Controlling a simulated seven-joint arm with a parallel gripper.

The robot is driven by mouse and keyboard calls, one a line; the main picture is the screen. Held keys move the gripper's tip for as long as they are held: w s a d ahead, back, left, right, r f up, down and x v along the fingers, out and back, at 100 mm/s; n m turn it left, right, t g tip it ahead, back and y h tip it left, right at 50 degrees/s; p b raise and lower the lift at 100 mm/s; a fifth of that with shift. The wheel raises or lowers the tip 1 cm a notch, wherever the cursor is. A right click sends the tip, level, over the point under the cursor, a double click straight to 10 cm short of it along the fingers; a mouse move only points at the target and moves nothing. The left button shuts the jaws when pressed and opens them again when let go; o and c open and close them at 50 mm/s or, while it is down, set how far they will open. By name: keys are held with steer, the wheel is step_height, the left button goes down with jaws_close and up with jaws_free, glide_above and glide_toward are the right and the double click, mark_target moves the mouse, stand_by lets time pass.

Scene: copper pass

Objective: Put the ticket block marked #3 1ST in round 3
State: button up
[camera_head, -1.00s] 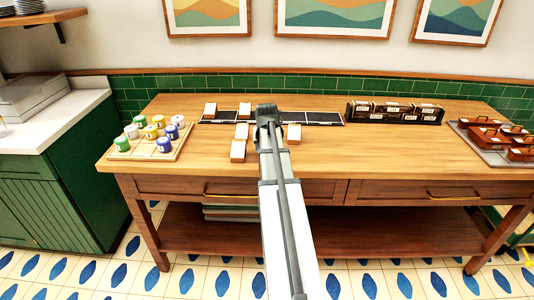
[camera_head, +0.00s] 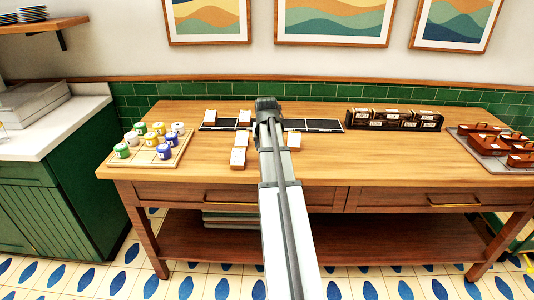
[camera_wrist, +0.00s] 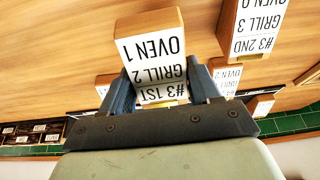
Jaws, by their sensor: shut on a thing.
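In the wrist view my gripper (camera_wrist: 162,88) is shut on a ticket block (camera_wrist: 152,58) with a wooden edge and a white face. Its upside-down text reads #3 1ST, GRILL 2, OVEN 1. In the head view my gripper (camera_head: 268,106) is above the back of the table, and the arm hides the held block. A black rail (camera_head: 324,125) with several sections lies there. Two blocks (camera_head: 211,116) (camera_head: 244,117) stand at its left part; its right sections look empty. I cannot read which section is round 3.
More blocks stand in front of the rail (camera_head: 239,157) (camera_head: 294,140); one in the wrist view reads #3 2ND (camera_wrist: 253,30). A tray of coloured jars (camera_head: 178,160) is at left, dark labelled boxes (camera_head: 393,119) behind right, a tray of brown pans (camera_head: 477,151) far right. The front middle table is clear.

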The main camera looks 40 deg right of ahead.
step_height(320, 180, up, 5)
steer(key=shift+f, duration=0.2)
steer(key=shift+d+r, duration=0.1)
steer(key=shift+r, duration=0.15)
steer(key=shift+s+d, duration=0.3)
steer(key=shift+s, duration=0.05)
steer(key=w+d+r, duration=0.1)
steer(key=w+d, duration=0.9)
steer(key=d, duration=0.3)
steer(key=w+d, duration=1)
steer(key=d, duration=0.3)
steer(key=shift+f, duration=4.75)
steer(key=shift+f, duration=0.1)
